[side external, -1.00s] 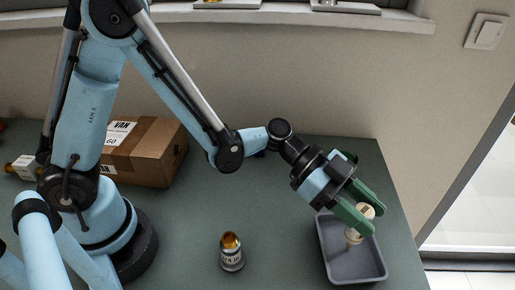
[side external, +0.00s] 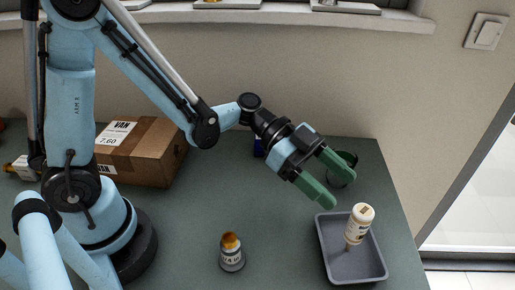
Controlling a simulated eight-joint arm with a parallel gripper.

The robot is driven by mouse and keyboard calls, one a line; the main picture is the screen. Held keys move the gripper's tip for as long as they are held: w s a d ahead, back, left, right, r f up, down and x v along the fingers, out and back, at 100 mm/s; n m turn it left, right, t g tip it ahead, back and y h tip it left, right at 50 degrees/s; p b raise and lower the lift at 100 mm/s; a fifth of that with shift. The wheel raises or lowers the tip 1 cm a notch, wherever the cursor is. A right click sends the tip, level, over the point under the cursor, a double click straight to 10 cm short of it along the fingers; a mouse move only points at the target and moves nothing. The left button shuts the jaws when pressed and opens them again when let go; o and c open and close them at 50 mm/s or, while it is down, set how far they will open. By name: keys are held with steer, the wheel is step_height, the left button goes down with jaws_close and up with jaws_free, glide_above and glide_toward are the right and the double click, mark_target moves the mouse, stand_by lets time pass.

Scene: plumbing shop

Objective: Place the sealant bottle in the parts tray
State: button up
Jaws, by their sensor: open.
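A cream bottle with a printed label (side external: 359,226), which I take to be the sealant bottle, stands inside the grey parts tray (side external: 328,262). Its wide end is up, it leans slightly, and its narrower end is low in the tray. My gripper (side external: 341,192) has green fingers that are spread open and empty. It is above and to the left of the bottle in the picture, apart from it. Nothing hides the bottle.
A small jar with an orange top (side external: 231,253) stands on the green table left of the tray. A dark round object (side external: 347,158) is partly hidden behind my fingers. A blue item (side external: 258,147) stands behind my wrist. A cardboard box (side external: 150,150) is at the back left.

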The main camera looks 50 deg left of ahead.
steer(key=s+a+n+t+y, duration=0.2)
steer(key=a+n+y, duration=0.5)
steer(key=a, duration=0.3)
steer(key=s+a+r+n+t+y, duration=0.1)
steer(key=s+a+n+t+y, duration=0.1)
steer(key=a+n+y, duration=0.4)
steer(key=s+a+n, duration=0.1)
steer(key=a+n, duration=0.1)
steer(key=a, duration=0.3)
steer(key=shift+a+r+n+t+y, duration=0.3)
steer(key=shift+n+y, duration=0.1)
